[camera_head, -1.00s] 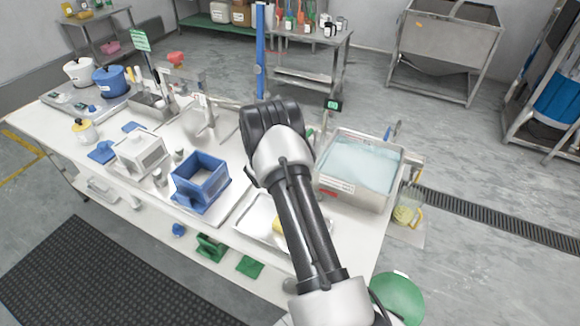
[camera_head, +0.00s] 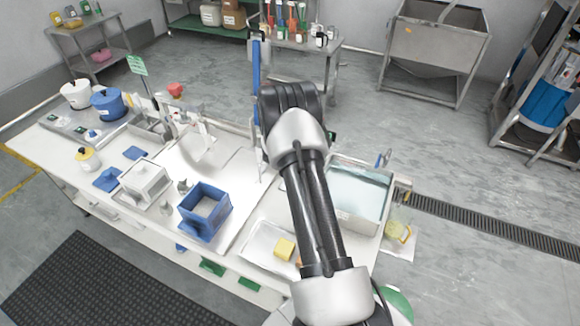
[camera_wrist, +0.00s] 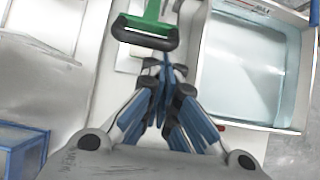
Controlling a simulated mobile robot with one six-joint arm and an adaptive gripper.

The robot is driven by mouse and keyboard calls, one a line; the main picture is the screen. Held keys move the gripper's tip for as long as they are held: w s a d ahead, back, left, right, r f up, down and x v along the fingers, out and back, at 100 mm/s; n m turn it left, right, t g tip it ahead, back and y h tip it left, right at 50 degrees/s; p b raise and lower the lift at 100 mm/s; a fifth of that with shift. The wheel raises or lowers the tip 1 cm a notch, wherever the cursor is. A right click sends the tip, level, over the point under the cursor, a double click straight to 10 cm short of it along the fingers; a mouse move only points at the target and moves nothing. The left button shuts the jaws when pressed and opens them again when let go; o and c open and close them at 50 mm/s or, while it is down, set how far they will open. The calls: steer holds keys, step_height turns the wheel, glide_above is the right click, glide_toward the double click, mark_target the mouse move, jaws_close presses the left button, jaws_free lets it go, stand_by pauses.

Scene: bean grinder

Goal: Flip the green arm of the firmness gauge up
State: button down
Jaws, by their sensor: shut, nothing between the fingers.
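The green arm (camera_wrist: 147,30) of the firmness gauge shows at the top of the wrist view, a green stem with a wide crossbar. A pale plate (camera_wrist: 125,72) lies below it in the picture. My gripper (camera_wrist: 165,68) is shut and empty, its blue-sided fingers together just below the crossbar in the picture. I cannot tell whether the fingertips touch the bar. In the head view my own arm hides the gripper and most of the gauge.
A water-filled basin (camera_head: 352,217) stands right of my arm; it also fills the right of the wrist view (camera_wrist: 245,65). A blue open box (camera_head: 205,212), a white lidded box (camera_head: 144,180) and a tray with a yellow block (camera_head: 284,249) share the bench (camera_head: 75,150).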

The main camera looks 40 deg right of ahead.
steer(key=d+r+p, duration=0.2)
steer(key=w+d+r+p, duration=0.1)
steer(key=d+r+p, duration=0.1)
steer(key=w+d+r+p, duration=0.1)
steer(key=d+r+p, duration=0.1)
steer(key=r+p, duration=0.1)
steer(key=shift+w+d, duration=0.25)
steer(key=shift+d, duration=0.05)
steer(key=shift+w+d+f, duration=0.1)
steer(key=shift+f, duration=0.15)
steer(key=shift+a, duration=0.2)
stand_by(0.4)
